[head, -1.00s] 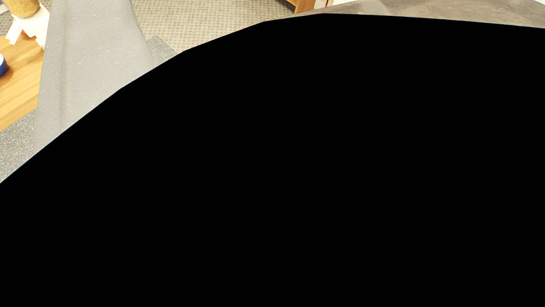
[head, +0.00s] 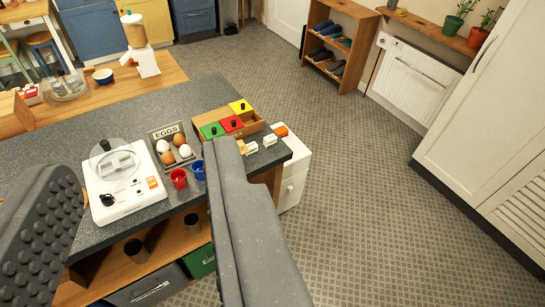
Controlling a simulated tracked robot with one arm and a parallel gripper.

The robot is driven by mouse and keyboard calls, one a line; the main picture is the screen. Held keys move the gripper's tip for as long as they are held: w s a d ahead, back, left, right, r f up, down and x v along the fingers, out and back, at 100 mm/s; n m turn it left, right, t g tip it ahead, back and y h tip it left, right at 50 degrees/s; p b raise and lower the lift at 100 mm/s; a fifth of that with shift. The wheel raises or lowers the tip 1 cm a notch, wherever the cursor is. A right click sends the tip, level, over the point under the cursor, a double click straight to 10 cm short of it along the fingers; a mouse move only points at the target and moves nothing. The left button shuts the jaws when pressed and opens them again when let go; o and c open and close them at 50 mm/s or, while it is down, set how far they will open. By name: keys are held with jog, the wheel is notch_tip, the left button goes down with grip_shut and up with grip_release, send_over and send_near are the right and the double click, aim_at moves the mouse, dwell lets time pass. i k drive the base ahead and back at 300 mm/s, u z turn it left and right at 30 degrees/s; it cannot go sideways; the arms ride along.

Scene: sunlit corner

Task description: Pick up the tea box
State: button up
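My gripper (head: 143,162) is open. Its dark ribbed left finger and grey right finger stand wide apart in front of the counter, with nothing held between them. I cannot surely pick out the tea box. A wooden box (head: 208,116) with green, red and yellow knobbed squares sits on the grey counter, just beyond the right fingertip. A small red and white box (head: 28,94) lies on the wooden table at the far left; its label is too small to read. The right finger hides part of the counter's edge.
The grey counter (head: 75,145) also holds a white appliance (head: 108,205), an egg tray (head: 163,133), a red cup (head: 179,179), a blue cup (head: 198,170) and small orange-white pieces. A shoe rack (head: 352,50) stands behind. The floor (head: 370,220) at right is clear.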

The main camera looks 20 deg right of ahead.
aim_at(270, 141)
jog(key=z, duration=0.45)
jog(key=i, duration=1)
jog(key=u, duration=0.05)
jog(key=k, duration=0.5)
jog(key=u, duration=0.55)
jog(key=i, duration=0.35)
jog(key=u, duration=0.05)
